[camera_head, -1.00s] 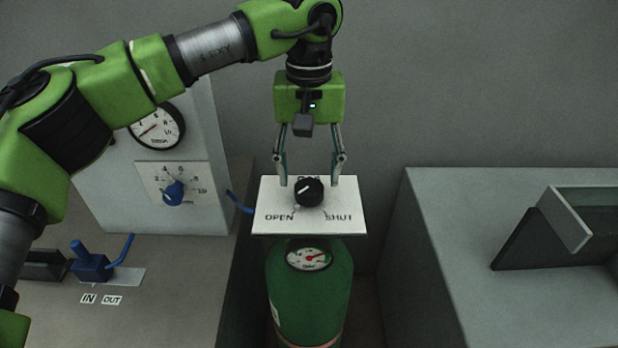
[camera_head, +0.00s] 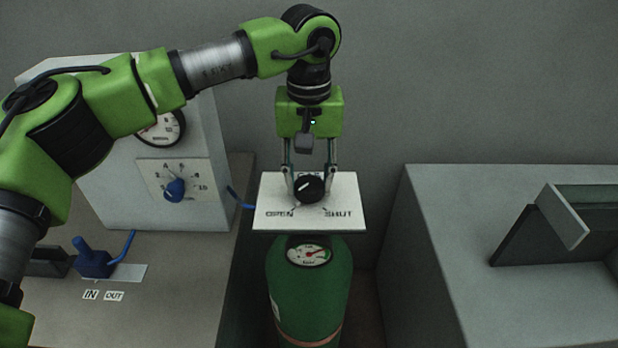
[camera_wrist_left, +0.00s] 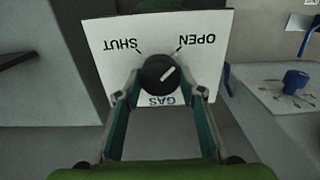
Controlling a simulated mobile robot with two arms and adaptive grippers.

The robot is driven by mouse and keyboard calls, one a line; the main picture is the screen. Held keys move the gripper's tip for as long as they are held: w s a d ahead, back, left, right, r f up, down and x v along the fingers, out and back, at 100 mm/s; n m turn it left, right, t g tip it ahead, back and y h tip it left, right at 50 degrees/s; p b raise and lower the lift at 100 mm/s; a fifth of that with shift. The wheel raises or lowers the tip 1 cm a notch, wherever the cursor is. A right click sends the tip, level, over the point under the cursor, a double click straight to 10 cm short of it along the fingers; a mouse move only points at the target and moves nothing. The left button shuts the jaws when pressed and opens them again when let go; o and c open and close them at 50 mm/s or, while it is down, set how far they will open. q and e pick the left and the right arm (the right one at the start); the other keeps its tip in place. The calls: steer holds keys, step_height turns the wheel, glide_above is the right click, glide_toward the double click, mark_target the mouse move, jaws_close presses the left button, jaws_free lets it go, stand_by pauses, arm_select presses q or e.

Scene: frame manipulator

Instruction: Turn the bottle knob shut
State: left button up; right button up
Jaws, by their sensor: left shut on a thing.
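The black round bottle knob (camera_head: 309,188) sits on a white plate (camera_head: 345,190) marked OPEN at left and SHUT at right, above the green gas bottle (camera_head: 310,290). Its white mark slants towards the OPEN side. The knob also shows in the left wrist view (camera_wrist_left: 158,78), where the plate's words appear upside down. My left gripper (camera_head: 310,177) points down from above with its fingers on either side of the knob, shut on it. The knob partly hides the fingertips in the head view. My right gripper is not in view.
A panel with a round gauge (camera_head: 160,128) and a blue dial (camera_head: 175,190) stands at left. A blue valve (camera_head: 93,260) lies in front of it, by IN and OUT labels. A grey counter (camera_head: 450,220) with an open-topped box is at right.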

arm_select(q)
steer(key=shift+n, duration=0.3)
steer(key=n+b, duration=0.1)
steer(key=n, duration=0.1)
steer(key=shift+n, duration=0.4)
steer(key=n+b, duration=0.2)
steer(key=n, duration=0.3)
steer(key=n+b, duration=0.1)
steer(key=n, duration=0.4)
steer(key=shift+a, duration=0.1)
steer(key=n+b, duration=0.1)
steer(key=n, duration=0.3)
steer(key=shift+r+n, duration=0.1)
steer(key=shift+n, duration=0.2)
steer(key=o, duration=1.1)
steer(key=shift+s, duration=0.1)
